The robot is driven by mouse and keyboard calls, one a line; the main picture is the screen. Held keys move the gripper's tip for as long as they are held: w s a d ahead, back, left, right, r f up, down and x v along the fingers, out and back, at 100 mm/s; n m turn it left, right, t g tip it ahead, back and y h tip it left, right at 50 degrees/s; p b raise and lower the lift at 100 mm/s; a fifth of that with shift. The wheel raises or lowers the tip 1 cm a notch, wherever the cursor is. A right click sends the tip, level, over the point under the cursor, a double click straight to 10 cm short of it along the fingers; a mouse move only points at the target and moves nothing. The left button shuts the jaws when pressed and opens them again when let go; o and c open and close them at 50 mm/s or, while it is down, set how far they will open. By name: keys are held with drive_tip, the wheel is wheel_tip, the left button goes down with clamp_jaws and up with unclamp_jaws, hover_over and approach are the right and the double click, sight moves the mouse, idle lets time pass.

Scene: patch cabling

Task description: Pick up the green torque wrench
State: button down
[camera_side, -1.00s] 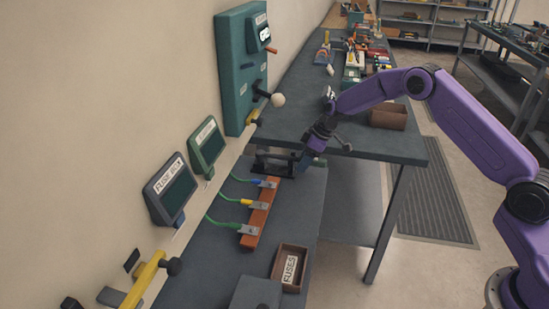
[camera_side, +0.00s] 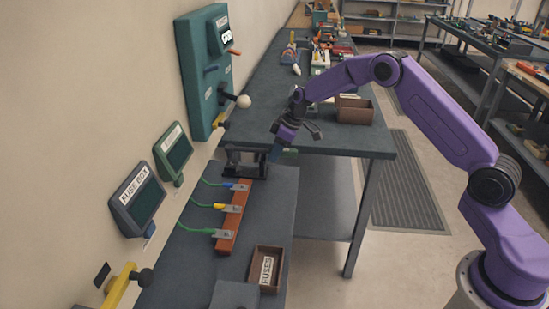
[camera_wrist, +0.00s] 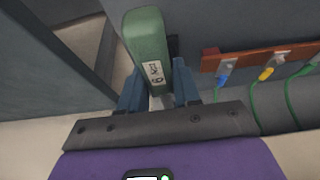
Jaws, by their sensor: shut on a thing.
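The green torque wrench (camera_wrist: 147,50) has a block-like green handle with a white label in the wrist view. My gripper (camera_wrist: 160,88) is shut on it, with one blue finger on each side. In the side view my gripper (camera_side: 277,153) points down just right of a black stand (camera_side: 246,164), near the edge of the higher bench. Only a small green part of the wrench (camera_side: 290,151) shows there. The wrench's lower end is hidden, so I cannot tell whether it still touches anything.
A red-brown block (camera_side: 232,222) with blue, yellow and green cable plugs lies on the lower bench. A fuse tray (camera_side: 281,272) stands near the front. A wall panel (camera_side: 203,105) with a ball-ended lever is on the left. A brown bin (camera_side: 366,113) sits on the higher bench.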

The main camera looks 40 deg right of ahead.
drive_tip(key=s+r, duration=0.9)
drive_tip(key=s, duration=0.5)
drive_tip(key=shift+d+r, duration=0.25)
drive_tip(key=shift+r, duration=0.15)
